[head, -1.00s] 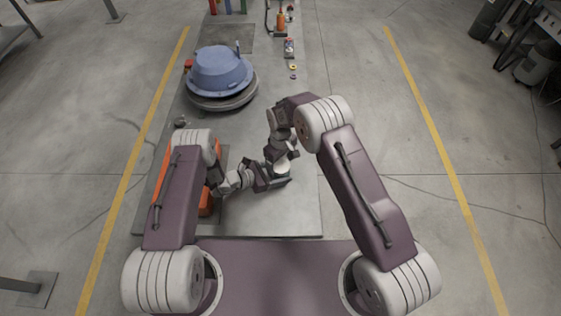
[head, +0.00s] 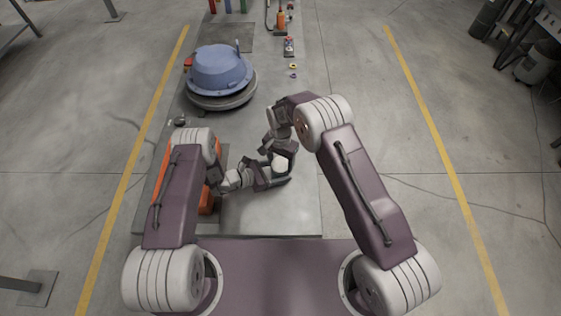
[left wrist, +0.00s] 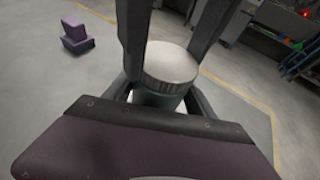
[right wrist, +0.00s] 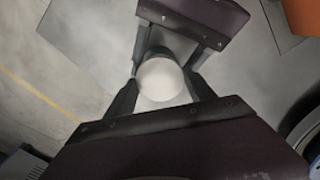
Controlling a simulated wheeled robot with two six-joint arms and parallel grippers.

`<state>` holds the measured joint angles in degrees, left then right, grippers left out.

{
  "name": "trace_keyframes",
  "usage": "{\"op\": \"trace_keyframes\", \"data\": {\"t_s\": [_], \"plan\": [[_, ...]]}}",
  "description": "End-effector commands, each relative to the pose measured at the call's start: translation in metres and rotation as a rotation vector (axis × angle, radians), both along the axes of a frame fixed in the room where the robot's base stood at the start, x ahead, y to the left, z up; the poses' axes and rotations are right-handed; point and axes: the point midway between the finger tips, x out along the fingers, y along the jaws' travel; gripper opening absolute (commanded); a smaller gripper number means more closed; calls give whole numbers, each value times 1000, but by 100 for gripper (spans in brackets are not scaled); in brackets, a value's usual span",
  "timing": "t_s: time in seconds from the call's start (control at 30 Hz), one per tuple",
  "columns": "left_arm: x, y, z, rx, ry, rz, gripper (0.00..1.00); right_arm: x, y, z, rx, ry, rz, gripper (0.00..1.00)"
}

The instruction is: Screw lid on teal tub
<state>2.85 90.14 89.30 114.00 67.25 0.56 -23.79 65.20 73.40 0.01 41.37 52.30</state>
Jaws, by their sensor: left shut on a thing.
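The teal tub (left wrist: 160,98) is upright between the fingers of my left gripper (left wrist: 158,105), which is shut on it. A round white lid (left wrist: 170,63) sits on top of the tub; I cannot tell how tightly it is seated. The lid also shows in the head view (head: 281,163) and the right wrist view (right wrist: 161,80). My right gripper (right wrist: 161,76) is above the tub, with one finger on each side of the lid. Its fingertips are at the lid's edge, but whether they press on it is unclear. The lid hides most of the tub in the right wrist view.
A large blue tub-like object (head: 220,69) stands on a grey round base at the back left of the grey work surface (head: 270,215). An orange object (head: 206,200) is partly hidden by my left arm. Small items line the far right edge. The front right surface is clear.

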Motion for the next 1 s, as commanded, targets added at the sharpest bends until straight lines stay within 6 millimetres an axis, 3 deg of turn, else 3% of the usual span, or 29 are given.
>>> {"op": "trace_keyframes", "data": {"t_s": [0.03, 0.1, 0.37, 0.8, 1.0], "plan": [[0, 0, 0, -1, -1, -1, 0, 0, 1, 0, 1, 0, 1, 76], [0, 0, 0, -1, -1, -1, 0, 0, 1, 0, 1, 0, 2, 88], [0, -1, 1, -1, -2, -4, 0, 1, 1, 5, 2, -2, 3, 88], [0, 0, 0, -1, -1, -1, 0, 1, 0, 96, 2, -3, 3, 88], [0, 0, 0, 0, -1, 0, 0, 0, 0, 117, 0, 0, 2, 88]]}}
